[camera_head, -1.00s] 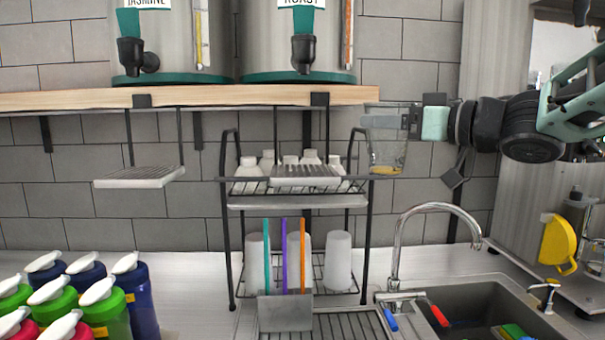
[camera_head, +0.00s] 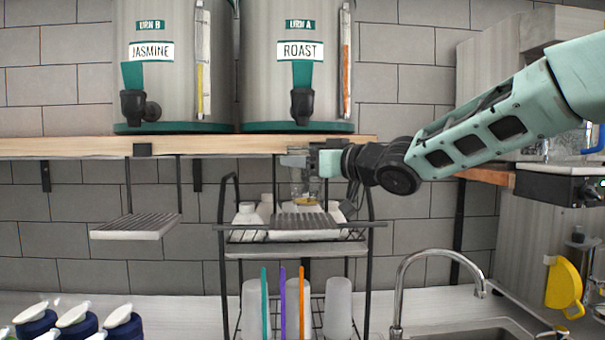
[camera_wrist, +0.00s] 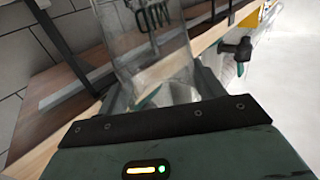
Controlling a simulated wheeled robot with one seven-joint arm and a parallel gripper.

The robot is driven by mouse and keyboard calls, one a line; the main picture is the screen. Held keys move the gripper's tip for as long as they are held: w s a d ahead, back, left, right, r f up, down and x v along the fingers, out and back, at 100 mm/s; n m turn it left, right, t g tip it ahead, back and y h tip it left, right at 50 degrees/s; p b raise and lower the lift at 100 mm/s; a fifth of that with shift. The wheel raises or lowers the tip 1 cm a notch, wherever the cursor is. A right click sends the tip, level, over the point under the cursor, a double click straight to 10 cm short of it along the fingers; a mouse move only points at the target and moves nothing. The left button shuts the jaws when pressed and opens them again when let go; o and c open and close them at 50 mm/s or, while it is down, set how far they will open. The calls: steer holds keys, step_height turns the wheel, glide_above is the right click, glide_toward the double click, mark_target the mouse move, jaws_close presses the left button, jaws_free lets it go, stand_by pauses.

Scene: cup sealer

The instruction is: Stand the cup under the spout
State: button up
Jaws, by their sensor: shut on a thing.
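My gripper (camera_head: 300,162) is shut on a clear cup (camera_head: 306,188) with something yellowish at its bottom. The cup looks upright, below the ROAST urn's black spout (camera_head: 303,106) and above the right ribbed drip tray (camera_head: 302,222). The wooden shelf front lies between spout and cup height in the head view. I cannot tell how far in front of the shelf the cup is. In the wrist view the clear cup (camera_wrist: 150,50) fills the upper middle, and a black spout (camera_wrist: 238,50) shows to its right.
The JASMINE urn (camera_head: 160,85) stands left on the wooden shelf (camera_head: 70,146), with a left drip tray (camera_head: 135,228) hanging below. A wire rack (camera_head: 230,240) with white bottles and cups stands under the shelf. A tap (camera_head: 405,265) rises at the right.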

mark_target(303, 178)
steer(key=shift+w+a, duration=0.25)
steer(key=shift+a, duration=0.1)
step_height(303, 178, down, 2)
steer(key=shift+w+a+f+p, duration=0.15)
steer(key=shift+f+p, duration=0.05)
steer(key=shift+p, duration=0.2)
steer(key=shift+f, duration=0.6)
steer(key=shift+f, duration=0.2)
steer(key=o, duration=0.9)
steer(key=shift+o, duration=0.2)
steer(key=shift+r, duration=0.15)
